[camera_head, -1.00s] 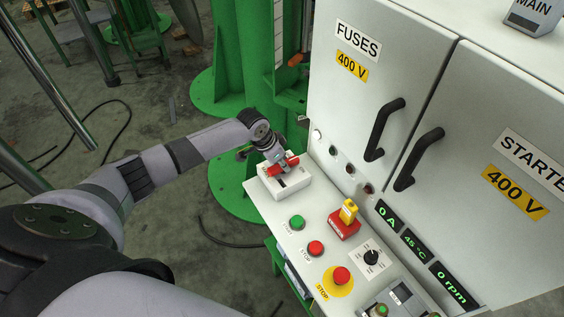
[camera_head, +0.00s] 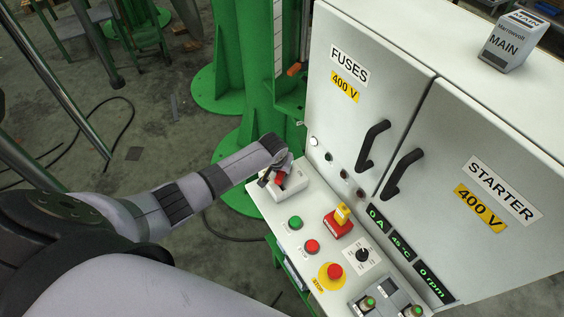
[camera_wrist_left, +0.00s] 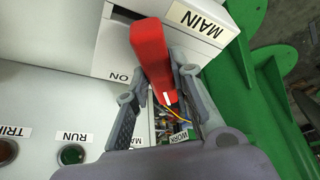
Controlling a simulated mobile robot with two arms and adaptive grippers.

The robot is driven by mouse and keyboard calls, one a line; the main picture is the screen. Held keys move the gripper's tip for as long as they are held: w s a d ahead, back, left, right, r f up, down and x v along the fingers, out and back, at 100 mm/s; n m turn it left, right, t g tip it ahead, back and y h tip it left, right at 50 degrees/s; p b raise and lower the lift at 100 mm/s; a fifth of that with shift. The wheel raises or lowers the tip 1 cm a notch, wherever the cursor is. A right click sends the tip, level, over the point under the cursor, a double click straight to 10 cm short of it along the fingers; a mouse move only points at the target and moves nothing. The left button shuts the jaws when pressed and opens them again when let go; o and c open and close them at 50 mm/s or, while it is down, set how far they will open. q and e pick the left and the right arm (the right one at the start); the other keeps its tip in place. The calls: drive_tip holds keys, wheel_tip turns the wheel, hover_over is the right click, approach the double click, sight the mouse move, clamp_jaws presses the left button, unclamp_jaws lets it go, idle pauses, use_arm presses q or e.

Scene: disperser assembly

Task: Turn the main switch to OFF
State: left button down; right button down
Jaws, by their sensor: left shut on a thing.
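The main switch is a white box (camera_head: 296,186) with a red handle (camera_head: 280,180), at the far left end of the sloped control panel. In the left wrist view the box (camera_wrist_left: 185,22) bears the labels MAIN and ON, and its red handle (camera_wrist_left: 149,45) shows large. My left gripper (camera_head: 275,178) is at the handle; in the wrist view its fingers (camera_wrist_left: 158,88) are on either side of the handle's near end, shut on it. The handle's exact setting is hard to tell; no OFF mark is visible. My right gripper is out of view.
Beside the switch are a green button (camera_head: 295,222), a red button (camera_head: 312,246), a yellow-and-red device (camera_head: 338,222), a black knob (camera_head: 362,255) and a red emergency stop (camera_head: 334,270). Cabinet doors with black handles (camera_head: 373,146) rise behind. A grey MAIN box (camera_head: 507,42) stands on top.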

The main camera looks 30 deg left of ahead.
use_arm(q)
drive_tip(key=shift+d+r+n+y+p, duration=0.15)
drive_tip(key=shift+n+y+p, duration=0.3)
drive_tip(key=shift+n, duration=0.55)
drive_tip(key=n+y, duration=0.1)
drive_tip(key=n, duration=0.1)
drive_tip(key=shift+n+g, duration=0.3)
drive_tip(key=shift+n, duration=0.1)
drive_tip(key=shift+w+d+f+n+g+y, duration=0.1)
drive_tip(key=shift+n+g+y, duration=0.1)
drive_tip(key=shift+n, duration=0.4)
drive_tip(key=shift+f+n+g+y, duration=0.1)
drive_tip(key=shift+n+y, duration=0.05)
drive_tip(key=shift+n, duration=0.45)
drive_tip(key=shift+n+g+y+b, duration=0.4)
drive_tip(key=shift+n+b, duration=0.05)
drive_tip(key=shift+n, duration=0.95)
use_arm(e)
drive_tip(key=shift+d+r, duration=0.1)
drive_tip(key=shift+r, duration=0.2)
use_arm(q)
drive_tip(key=c, duration=1.4)
unclamp_jaws()
drive_tip(key=shift+r, duration=0.1)
drive_tip(key=v, duration=1.2)
